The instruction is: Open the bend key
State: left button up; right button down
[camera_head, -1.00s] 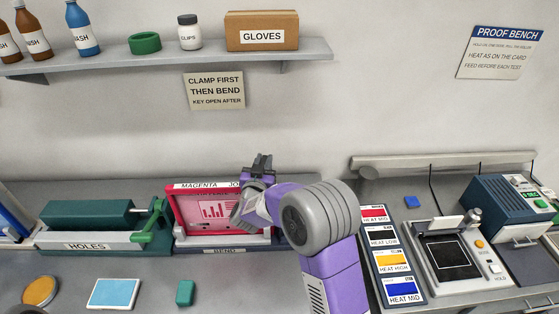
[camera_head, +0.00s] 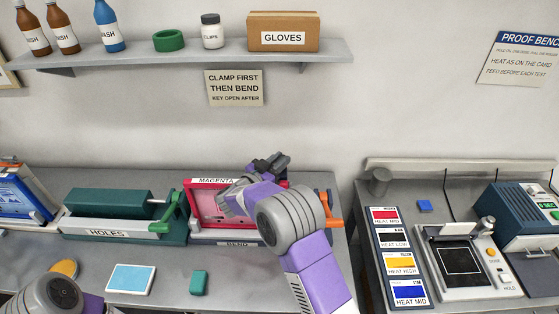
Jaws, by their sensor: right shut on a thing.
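The bend unit (camera_head: 237,243), labelled BEND, stands on the bench with a magenta-framed plate (camera_head: 208,207) upright in or on it. Its top label reads MAGENTA; the rest is covered by my arm. An orange lever (camera_head: 335,222) sticks out at the unit's right end; I cannot tell whether it is the bend key. My right gripper (camera_head: 270,163) is shut at the plate's upper right edge, seemingly on the plate; the contact is partly hidden. My left arm shows at the bottom left, but its gripper is out of view.
The HOLES unit (camera_head: 108,232) with a green lever stands left of the bend unit. A light blue pad (camera_head: 131,279) and a green block (camera_head: 198,283) lie in front. Heat cards (camera_head: 388,215) and a test device (camera_head: 462,262) are on the right bench, across a gap.

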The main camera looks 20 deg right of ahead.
jog(key=c, duration=1)
grip_release()
jog(key=shift+c, duration=0.2)
jog(key=shift+a, duration=0.1)
jog(key=b+v, duration=0.1)
jog(key=v, duration=0.6)
jog(key=shift+a, duration=0.2)
jog(key=shift+s+r, duration=0.1)
jog(key=shift+s, duration=0.05)
